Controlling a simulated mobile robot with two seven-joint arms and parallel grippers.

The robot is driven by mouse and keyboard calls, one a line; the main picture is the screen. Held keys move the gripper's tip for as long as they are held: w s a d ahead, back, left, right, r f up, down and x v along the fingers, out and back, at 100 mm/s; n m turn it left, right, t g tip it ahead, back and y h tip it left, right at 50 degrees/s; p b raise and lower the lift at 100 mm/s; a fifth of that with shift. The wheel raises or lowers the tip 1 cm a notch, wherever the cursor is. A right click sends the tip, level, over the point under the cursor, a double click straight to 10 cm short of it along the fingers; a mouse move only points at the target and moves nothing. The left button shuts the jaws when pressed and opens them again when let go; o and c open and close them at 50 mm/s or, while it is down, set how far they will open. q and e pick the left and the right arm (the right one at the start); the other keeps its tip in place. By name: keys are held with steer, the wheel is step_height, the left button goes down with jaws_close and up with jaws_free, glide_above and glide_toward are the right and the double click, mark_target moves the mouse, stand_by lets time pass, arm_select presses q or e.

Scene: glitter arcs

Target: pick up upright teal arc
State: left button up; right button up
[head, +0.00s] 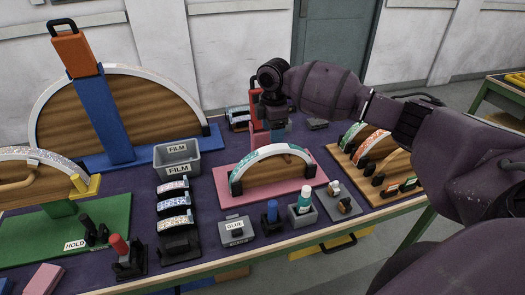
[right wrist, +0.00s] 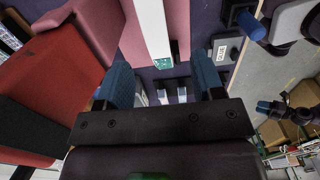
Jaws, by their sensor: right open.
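A white arc with teal glitter ends (head: 272,153) stands upright over a brown wooden form on a pink base (head: 222,190). Another teal-ended arc (head: 352,133) stands in the wooden rack at the right; I cannot tell which one the task means. My right gripper (head: 270,128) is open, behind the pink-based arc in the head view. In the right wrist view, a white strip with a teal patch (right wrist: 158,35) lies ahead of the open right gripper (right wrist: 164,82), between the lines of its blue fingertips; nothing is held.
A red block (right wrist: 45,90) is close at the left of the wrist view. A large wooden arch form (head: 150,105) stands at the back left.

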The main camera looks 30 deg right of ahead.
mark_target(272, 156)
steer(key=shift+w+f, duration=0.1)
steer(key=shift+w, duration=0.3)
steer(key=shift+s+f, duration=0.25)
steer(key=shift+f, duration=0.2)
steer(key=shift+s+f, duration=0.2)
steer(key=shift+f, duration=0.25)
step_height(272, 156, down, 2)
steer(key=shift+w+f, duration=0.1)
steer(key=shift+f, duration=0.9)
steer(key=shift+w+d+f+b, duration=0.1)
steer(key=shift+f+b, duration=0.05)
steer(key=shift+f, duration=1)
steer(key=shift+w+d+f+b, duration=0.1)
steer(key=shift+f+b, duration=0.05)
steer(key=shift+f, duration=1)
arm_select(q)
steer(key=shift+s+a+f, duration=0.15)
steer(key=shift+s+f, duration=0.4)
steer(key=shift+f, duration=0.3)
arm_select(e)
steer(key=c, duration=1.1)
